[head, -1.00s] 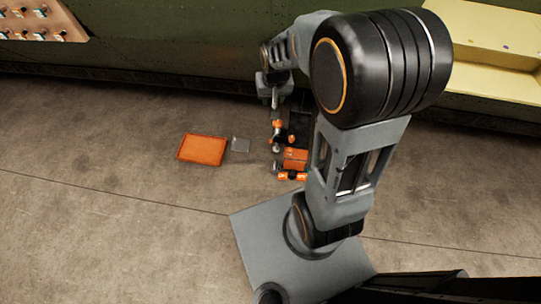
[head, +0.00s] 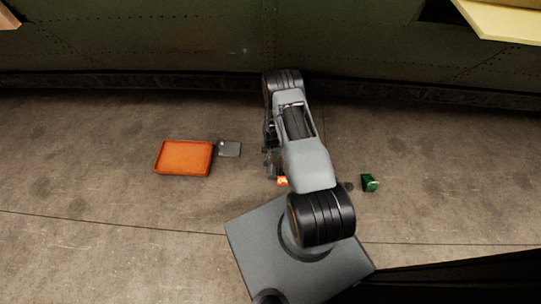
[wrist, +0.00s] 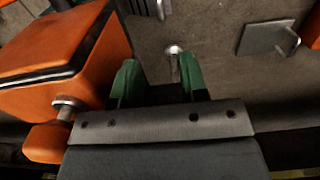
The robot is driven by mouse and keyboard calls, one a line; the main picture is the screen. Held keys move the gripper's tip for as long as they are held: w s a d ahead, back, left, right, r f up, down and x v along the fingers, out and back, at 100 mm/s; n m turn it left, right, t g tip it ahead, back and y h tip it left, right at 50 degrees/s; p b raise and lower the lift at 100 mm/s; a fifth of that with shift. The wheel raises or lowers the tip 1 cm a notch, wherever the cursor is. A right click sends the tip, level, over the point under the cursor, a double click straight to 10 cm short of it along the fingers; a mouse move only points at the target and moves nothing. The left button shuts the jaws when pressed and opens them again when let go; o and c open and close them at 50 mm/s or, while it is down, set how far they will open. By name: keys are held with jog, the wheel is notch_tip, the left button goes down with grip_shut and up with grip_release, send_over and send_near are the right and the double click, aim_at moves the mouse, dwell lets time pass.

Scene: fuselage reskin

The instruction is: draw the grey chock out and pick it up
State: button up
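My gripper (wrist: 160,78), with two green fingertips, is open in the wrist view. A bare metal rod with a round head (wrist: 174,49) shows just ahead of and between the tips; I cannot tell what it belongs to. A flat grey piece with an upright peg (wrist: 268,38) lies on the floor at upper right in the wrist view. It looks like the grey square piece (head: 229,149) beside the orange tray in the head view. I cannot tell for sure which grey part is the chock.
An orange-and-black device (wrist: 65,70) stands close to the left of my gripper; my arm mostly covers it in the head view. An orange tray (head: 184,158) lies on the floor at left. A small green item (head: 369,183) lies at right. The dark green fuselage (head: 180,45) stands behind.

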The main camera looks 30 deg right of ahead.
jog(key=shift+f, duration=0.5)
jog(key=shift+a, duration=0.1)
jog(key=b, duration=0.6)
send_near(278, 172)
jog(key=a+f, duration=0.1)
jog(key=w+a+f, duration=0.1)
jog(key=f, duration=0.1)
jog(key=a+f, duration=0.1)
jog(key=f, duration=0.1)
jog(key=shift+w, duration=0.35)
grip_shut()
